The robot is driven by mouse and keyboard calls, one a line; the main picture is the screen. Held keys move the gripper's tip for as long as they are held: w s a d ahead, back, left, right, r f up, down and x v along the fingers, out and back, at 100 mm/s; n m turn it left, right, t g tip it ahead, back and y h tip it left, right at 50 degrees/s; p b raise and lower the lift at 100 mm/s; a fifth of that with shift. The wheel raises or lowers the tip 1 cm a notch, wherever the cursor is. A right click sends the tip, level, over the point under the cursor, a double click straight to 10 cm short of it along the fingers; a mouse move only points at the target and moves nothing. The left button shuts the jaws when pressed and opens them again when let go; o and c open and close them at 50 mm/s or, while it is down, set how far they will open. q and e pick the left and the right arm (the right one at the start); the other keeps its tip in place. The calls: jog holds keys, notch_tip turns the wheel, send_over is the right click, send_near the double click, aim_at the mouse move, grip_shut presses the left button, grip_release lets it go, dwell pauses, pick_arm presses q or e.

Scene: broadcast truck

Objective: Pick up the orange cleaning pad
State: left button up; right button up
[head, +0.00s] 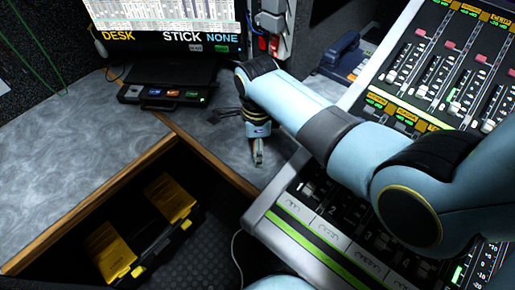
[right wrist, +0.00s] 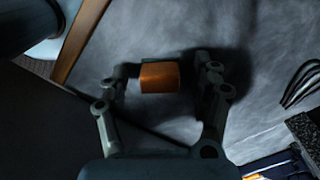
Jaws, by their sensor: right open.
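The orange cleaning pad (right wrist: 160,77) is a small orange block on the grey desk surface in the right wrist view. It lies between the two spread fingers of my right gripper (right wrist: 164,75), closer to the left finger, with a clear gap on its right. Whether the left finger touches it I cannot tell. My left gripper is in neither view.
The mixing console (head: 303,232) stands right of the gripper, and the desk's wooden edge (head: 100,207) runs to its left. Below is a black and yellow case (head: 150,235). A small device (head: 165,95) sits under the monitor (head: 170,25). Black cables (right wrist: 300,85) lie on the desk.

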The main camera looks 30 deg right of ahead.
jog(key=c, duration=1.3)
notch_tip(320, 180, up, 10)
jog(key=shift+r+p, duration=0.1)
jog(key=shift+p, duration=0.9)
